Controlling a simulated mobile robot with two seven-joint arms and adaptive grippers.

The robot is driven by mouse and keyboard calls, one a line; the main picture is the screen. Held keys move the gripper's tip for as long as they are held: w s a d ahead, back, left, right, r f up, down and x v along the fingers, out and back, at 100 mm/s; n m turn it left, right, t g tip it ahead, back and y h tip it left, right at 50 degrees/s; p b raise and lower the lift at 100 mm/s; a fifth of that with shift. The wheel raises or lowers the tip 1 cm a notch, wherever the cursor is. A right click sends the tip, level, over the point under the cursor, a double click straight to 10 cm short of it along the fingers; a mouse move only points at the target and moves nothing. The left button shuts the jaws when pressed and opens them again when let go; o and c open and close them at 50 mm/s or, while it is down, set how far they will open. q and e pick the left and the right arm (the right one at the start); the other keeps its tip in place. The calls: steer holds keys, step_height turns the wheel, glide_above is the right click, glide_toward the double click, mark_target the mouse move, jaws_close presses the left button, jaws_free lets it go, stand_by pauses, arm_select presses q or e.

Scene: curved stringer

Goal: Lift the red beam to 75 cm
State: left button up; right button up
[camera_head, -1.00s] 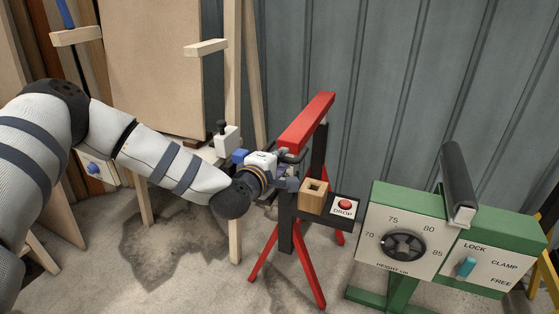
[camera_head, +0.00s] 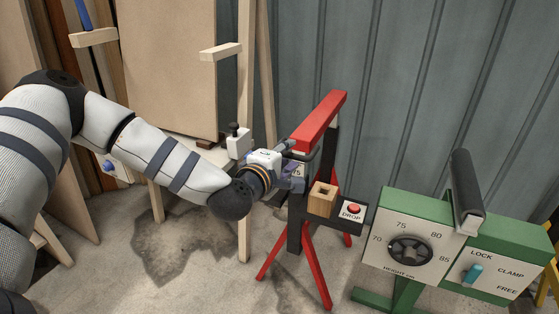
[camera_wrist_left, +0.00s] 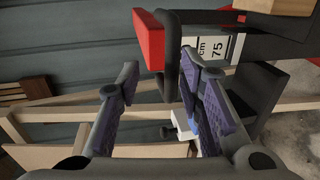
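The red beam (camera_head: 318,122) lies on top of a dark post on red legs in the head view. Its red end (camera_wrist_left: 149,40) shows in the left wrist view beside a dark bent handle (camera_wrist_left: 170,62). A label reading 75 cm (camera_wrist_left: 217,52) sits on the dark post to the right. My left gripper (camera_head: 298,168) is at the post just below the beam. In the wrist view its two purple-padded fingers (camera_wrist_left: 160,66) are apart, and the handle appears between their tips. I cannot tell if they touch it. My right gripper is in neither view.
A wooden block with a square hole (camera_head: 321,201) and a red DROP button (camera_head: 353,209) sit on the post's shelf. Boards lean at left.

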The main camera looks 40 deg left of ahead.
arm_select(q)
steer(key=v, duration=0.8)
steer(key=shift+s, duration=0.2)
steer(key=shift+d+r, duration=0.1)
steer(key=s+d+f+m+g+h+p, duration=0.4)
steer(key=s+d+f+m, duration=0.2)
steer(key=d+f, duration=0.25)
steer(key=s+d+f+m+g+h+p, duration=0.1)
steer(key=s+d+f+m+g+p, duration=0.15)
steer(key=s, duration=0.45)
steer(key=s+d+f+m+g+h+p, duration=0.1)
steer(key=s+d+f+m+g, duration=0.3)
steer(key=s, duration=0.2)
steer(key=s+a+m+g+y+p, duration=0.1)
steer(key=s+a+m+g+p, duration=0.1)
steer(key=s, duration=0.9)
steer(key=s+a+m+g+y+p, duration=0.1)
steer(key=s+m+g, duration=0.4)
steer(key=s, duration=0.7)
steer(key=shift+a+m+p, duration=0.35)
steer(key=shift+m+p, duration=0.1)
steer(key=shift+p, duration=0.15)
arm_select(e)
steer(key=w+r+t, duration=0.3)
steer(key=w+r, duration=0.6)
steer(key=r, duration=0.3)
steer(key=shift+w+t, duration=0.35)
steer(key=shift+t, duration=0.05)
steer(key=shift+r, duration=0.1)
